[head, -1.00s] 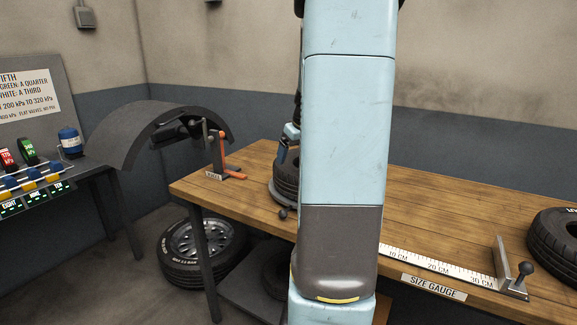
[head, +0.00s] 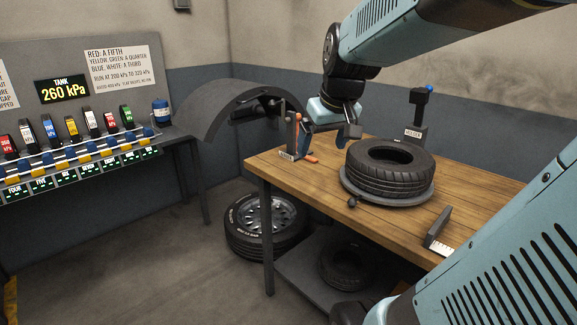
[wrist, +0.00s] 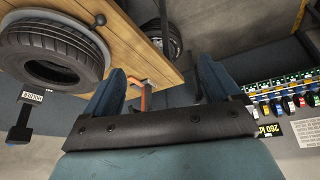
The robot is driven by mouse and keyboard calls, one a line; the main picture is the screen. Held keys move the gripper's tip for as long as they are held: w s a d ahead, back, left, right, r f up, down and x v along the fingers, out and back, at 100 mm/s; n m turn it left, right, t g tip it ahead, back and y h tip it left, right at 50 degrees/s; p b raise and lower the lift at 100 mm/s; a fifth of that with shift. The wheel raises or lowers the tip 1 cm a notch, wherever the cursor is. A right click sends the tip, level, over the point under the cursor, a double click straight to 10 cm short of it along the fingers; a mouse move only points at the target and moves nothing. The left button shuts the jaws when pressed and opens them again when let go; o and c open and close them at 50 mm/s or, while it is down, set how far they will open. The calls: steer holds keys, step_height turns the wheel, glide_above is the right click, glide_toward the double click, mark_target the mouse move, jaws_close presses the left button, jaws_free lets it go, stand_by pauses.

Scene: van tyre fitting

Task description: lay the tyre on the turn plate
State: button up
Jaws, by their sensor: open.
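A black tyre (head: 390,167) lies flat on the round grey turn plate (head: 358,192) on the wooden bench. In the wrist view the tyre (wrist: 52,52) sits at the upper left, with the plate's rim (wrist: 82,17) showing beyond it. My gripper (head: 325,130) is beside the tyre, to its left in the head view and apart from it. In the wrist view its two blue fingers (wrist: 157,92) are spread wide with nothing between them.
An orange-handled tool stand (head: 300,145) is on the bench's left corner, close to my gripper. A holder post (head: 420,115) stands behind the tyre. A rimmed wheel (head: 265,225) is on the floor, and another tyre (head: 345,265) lies on the lower shelf. The valve panel (head: 75,120) is at left.

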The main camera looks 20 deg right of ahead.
steer(key=s+a, duration=0.6)
steer(key=s, duration=0.3)
steer(key=shift+s+a+f+t, duration=0.2)
steer(key=shift+f+t, duration=0.1)
steer(key=shift+f, duration=0.15)
